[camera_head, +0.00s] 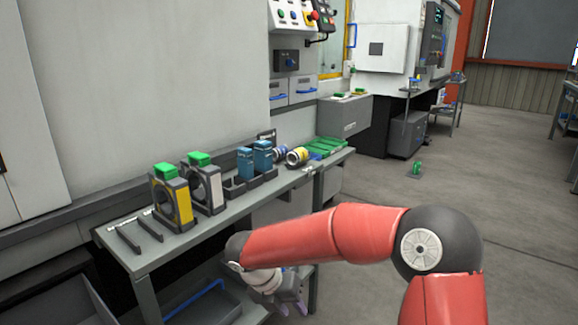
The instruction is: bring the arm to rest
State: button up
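My red arm reaches in from the lower right and bends at a dark joint toward the left. My gripper (291,307) hangs low in front of the bench, below the level of its top and near the picture's bottom edge. It points down. Its fingers are small and partly cut off in view, so I cannot tell whether they are open or shut. I see nothing held in it. The arm hides part of the bench's front and legs.
The grey bench (205,236) carries a yellow-fronted fixture (176,204), a white-fronted fixture (208,187), blue blocks (263,156) and green parts (322,148). A lower shelf with a blue-handled bin (203,305) lies beneath.

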jog(key=s+d+r+m+t+y, duration=0.1)
jog(key=s+d+r+m, duration=0.3)
jog(key=s+m, duration=0.3)
jog(key=s+d+r+m+t+y, duration=0.1)
jog(key=s+d+r+m, duration=0.3)
jog(key=m, duration=1.1)
jog(key=s+d+r+m+t+y, duration=0.2)
jog(key=s+d+r+m, duration=0.3)
jog(key=s+m, duration=0.5)
jog(key=shift+s+d+m+y, duration=0.3)
jog(key=shift+d+m+y, duration=0.2)
jog(key=shift+d, duration=0.55)
